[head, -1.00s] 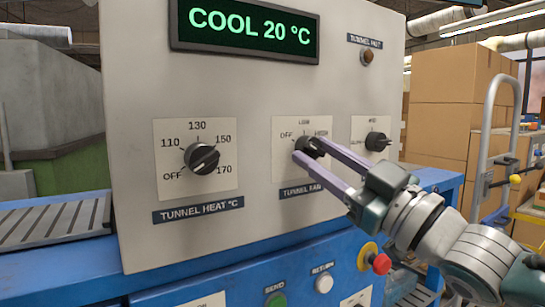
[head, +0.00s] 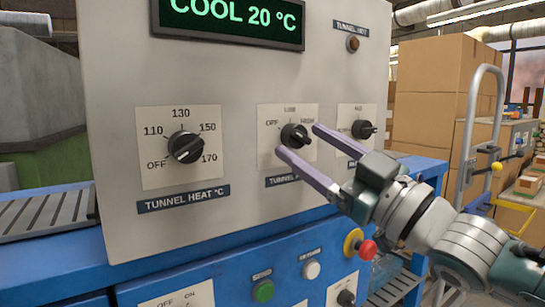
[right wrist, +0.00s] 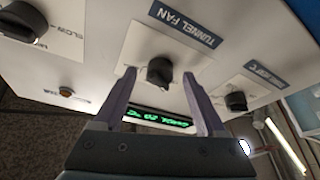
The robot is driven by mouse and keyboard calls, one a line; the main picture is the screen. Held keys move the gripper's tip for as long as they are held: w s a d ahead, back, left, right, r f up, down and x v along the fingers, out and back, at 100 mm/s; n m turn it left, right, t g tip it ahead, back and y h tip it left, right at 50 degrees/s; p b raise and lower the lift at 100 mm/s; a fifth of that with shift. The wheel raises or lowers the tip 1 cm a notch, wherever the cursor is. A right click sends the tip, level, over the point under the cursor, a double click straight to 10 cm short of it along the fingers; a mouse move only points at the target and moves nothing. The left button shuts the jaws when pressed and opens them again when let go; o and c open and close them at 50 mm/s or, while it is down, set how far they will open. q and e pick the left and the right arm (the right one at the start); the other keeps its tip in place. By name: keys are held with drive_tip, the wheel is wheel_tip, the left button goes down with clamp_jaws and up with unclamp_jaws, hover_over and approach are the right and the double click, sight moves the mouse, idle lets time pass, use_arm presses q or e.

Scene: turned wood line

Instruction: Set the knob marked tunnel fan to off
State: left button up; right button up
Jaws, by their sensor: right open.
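The tunnel fan knob (head: 294,135) is a black dial on a white plate marked OFF, LOW and HIGH, on the front of the grey panel; I cannot tell surely which mark it points to. In the right wrist view the knob (right wrist: 160,72) shows upside down below its TUNNEL FAN label (right wrist: 188,27). My right gripper (head: 299,139) is open, its two purple fingers apart on either side of the knob, with gaps visible between them and it. One finger partly hides the label under the knob in the head view. My left gripper is not in view.
The tunnel heat knob (head: 186,147) is to the left and another black knob (head: 363,130) is close to the right. A green display (head: 235,18) reads COOL 20 °C. A red stop button (head: 367,250) and green button (head: 263,291) sit on the blue front below.

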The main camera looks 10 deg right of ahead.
drive_tip(key=v, duration=0.9)
drive_tip(key=shift+p, duration=0.3)
drive_tip(key=shift+s, duration=0.1)
drive_tip(key=s+r+m+g+h+p, duration=0.3)
drive_tip(key=s+g+h+p, duration=0.15)
drive_tip(key=s+p, duration=0.4)
drive_tip(key=s+a+r+m+g+h+p, duration=0.1)
drive_tip(key=s+r+m+g+h+p, duration=0.2)
drive_tip(key=s+g+p, duration=0.45)
drive_tip(key=s+r+m+g+h+p, duration=0.35)
drive_tip(key=s+p, duration=0.55)
drive_tip(key=p, duration=0.3)
wheel_tip(320, 180, up, 36)
drive_tip(key=p, duration=3.6)
drive_tip(key=shift+a+n, duration=0.2)
drive_tip(key=shift+n, duration=0.25)
